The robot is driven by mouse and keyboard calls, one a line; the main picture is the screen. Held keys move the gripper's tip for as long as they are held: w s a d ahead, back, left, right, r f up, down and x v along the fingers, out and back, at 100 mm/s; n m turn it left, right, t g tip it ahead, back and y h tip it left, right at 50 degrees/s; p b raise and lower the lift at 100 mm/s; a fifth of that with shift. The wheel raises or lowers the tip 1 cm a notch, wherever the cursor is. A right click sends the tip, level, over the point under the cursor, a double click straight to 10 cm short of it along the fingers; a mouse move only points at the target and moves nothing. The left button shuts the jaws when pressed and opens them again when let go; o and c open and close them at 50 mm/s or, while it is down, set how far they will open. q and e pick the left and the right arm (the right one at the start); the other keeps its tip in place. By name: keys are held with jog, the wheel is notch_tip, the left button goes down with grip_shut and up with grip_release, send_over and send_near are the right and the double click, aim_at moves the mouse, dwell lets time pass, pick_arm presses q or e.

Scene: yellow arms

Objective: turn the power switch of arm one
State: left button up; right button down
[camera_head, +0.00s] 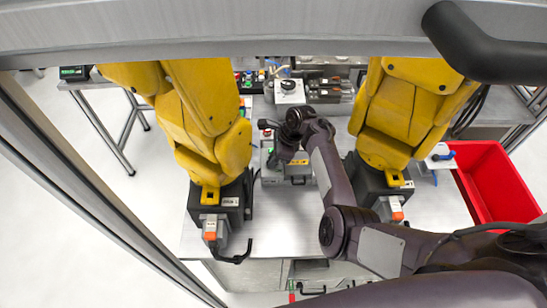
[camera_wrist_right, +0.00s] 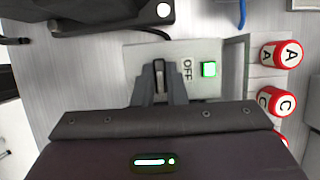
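The power switch (camera_wrist_right: 159,72) is a dark lever on a grey panel (camera_wrist_right: 205,50), beside the letters OFF and a lit green square button (camera_wrist_right: 209,69). My right gripper (camera_wrist_right: 160,88) has its two dark fingers close together, one on each side of the lever, and appears shut on it. In the head view my right gripper (camera_head: 275,161) points down at the grey control box (camera_head: 300,172) between two yellow arms (camera_head: 203,120) (camera_head: 398,112). The wrist hides the switch there. My left gripper is not in view.
Red-and-white round caps marked A (camera_wrist_right: 281,54) and C (camera_wrist_right: 277,101) stand right of the panel. A red bin (camera_head: 497,185) is at the right. Small devices (camera_head: 325,85) fill the table's back. The front middle of the table (camera_head: 275,235) is clear.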

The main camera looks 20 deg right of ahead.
jog(key=shift+w+r+n, duration=0.1)
jog(key=shift+n, duration=0.2)
jog(key=shift+n+g, duration=0.3)
jog(key=shift+n, duration=0.3)
jog(key=n+g, duration=0.1)
jog(key=n, duration=0.1)
jog(key=shift+w+n, duration=0.15)
jog(key=shift+n, duration=0.15)
jog(key=n+g+b, duration=0.1)
jog(key=n+b, duration=0.1)
jog(key=n, duration=0.1)
jog(key=shift+w+n, duration=0.1)
jog(key=shift+n, duration=0.2)
jog(key=n+g+b, duration=0.1)
jog(key=n, duration=0.1)
jog(key=n+g+h+b, duration=0.1)
jog(key=n+b, duration=0.1)
jog(key=n, duration=0.1)
jog(key=shift+w+a, duration=0.1)
jog(key=shift+a+n+g+h+b, duration=0.1)
jog(key=shift+n+g+h+b, duration=0.1)
jog(key=shift+n+h+b, duration=0.75)
jog(key=shift+a+n+g+h+b, duration=0.15)
jog(key=shift+n+b, duration=0.4)
jog(key=shift+n, duration=1)
jog(key=shift+d, duration=0.1)
